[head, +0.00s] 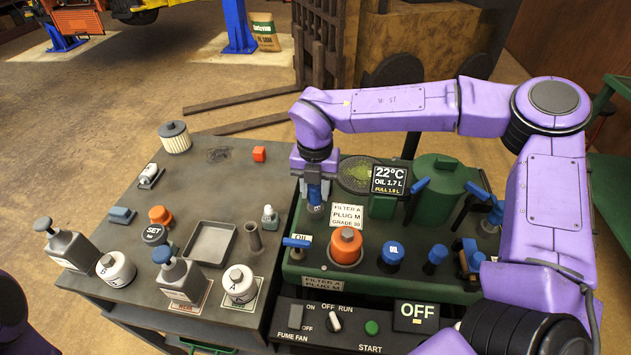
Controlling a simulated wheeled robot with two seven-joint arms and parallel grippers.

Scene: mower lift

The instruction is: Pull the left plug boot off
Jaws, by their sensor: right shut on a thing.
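The green mower engine deck (290,268) stands at the right, beside the grey bench. My right gripper (314,188) reaches down over the deck's left end from the purple arm above. It is shut on a small blue piece, the left plug boot (314,196), at the deck's left edge. The fingers hide most of the boot, and I cannot tell whether it is still seated on its plug. My left gripper is not in view; only a dark purple part of my left arm shows at the lower left edge.
An orange cap (346,245), a blue-handled tee (297,242) and a blue knob (393,253) stand near the gripper. The grey bench (205,185) holds bottles, a tray (210,243) and a white filter (174,137). My right arm spans the deck's back.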

